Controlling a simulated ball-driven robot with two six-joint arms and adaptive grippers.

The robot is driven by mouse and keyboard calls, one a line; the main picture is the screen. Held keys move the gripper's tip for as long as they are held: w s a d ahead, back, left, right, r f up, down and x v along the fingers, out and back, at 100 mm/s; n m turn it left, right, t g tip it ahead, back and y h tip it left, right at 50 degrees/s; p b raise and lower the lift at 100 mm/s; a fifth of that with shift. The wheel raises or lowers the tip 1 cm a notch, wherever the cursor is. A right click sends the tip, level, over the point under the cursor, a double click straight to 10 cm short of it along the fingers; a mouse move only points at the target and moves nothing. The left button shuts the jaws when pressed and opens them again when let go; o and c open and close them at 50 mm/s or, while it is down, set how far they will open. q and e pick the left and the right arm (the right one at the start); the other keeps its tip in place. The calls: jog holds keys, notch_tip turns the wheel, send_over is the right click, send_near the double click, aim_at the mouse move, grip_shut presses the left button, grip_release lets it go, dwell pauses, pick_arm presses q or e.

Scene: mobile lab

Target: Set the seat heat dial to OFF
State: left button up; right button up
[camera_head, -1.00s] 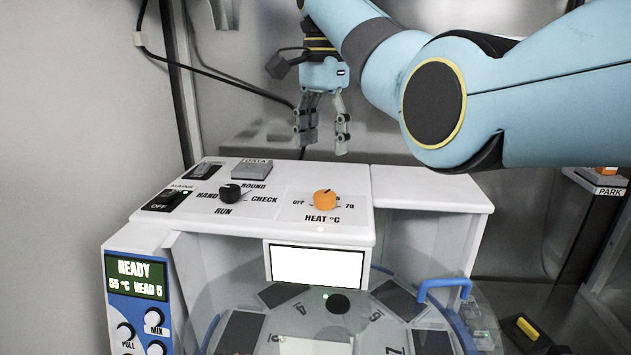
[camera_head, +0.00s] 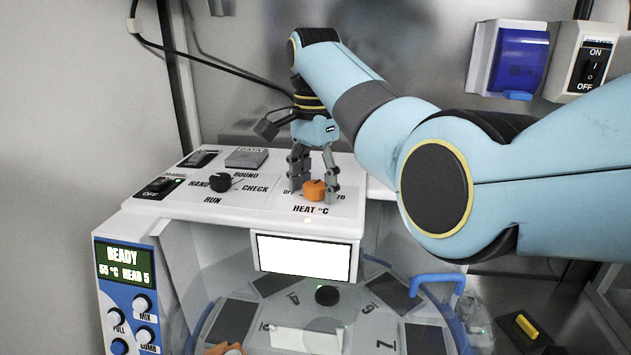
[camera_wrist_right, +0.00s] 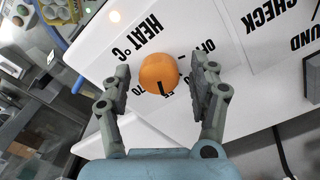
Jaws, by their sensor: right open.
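The seat heat dial is an orange knob (camera_head: 314,190) on the white top panel, above the label HEAT °C. In the right wrist view the orange knob (camera_wrist_right: 158,73) shows a dark pointer line near the 55 mark, between OFF and 70. My right gripper (camera_head: 314,186) is lowered over the dial and open. In the right wrist view its fingers (camera_wrist_right: 160,80) stand on either side of the knob, with gaps visible. The OFF mark is partly covered by a finger in the head view. My left gripper is not in view.
A black HAND/RUN/CHECK knob (camera_head: 221,182) sits left of the dial. A black mains switch (camera_head: 160,188) is farther left. A display panel (camera_head: 124,268) reads READY, 55 °C. A clear cover with a blue handle (camera_head: 437,281) lies below.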

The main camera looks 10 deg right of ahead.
jog(key=shift+c, duration=2.1)
jog(key=shift+r, duration=0.1)
jog(key=shift+c, duration=1.3)
jog(key=c, duration=0.4)
jog(key=shift+c, duration=0.3)
jog(key=n, duration=1.5)
jog(key=shift+n, duration=0.4)
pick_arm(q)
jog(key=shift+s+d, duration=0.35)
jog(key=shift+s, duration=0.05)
pick_arm(e)
jog(key=shift+n, duration=2.1)
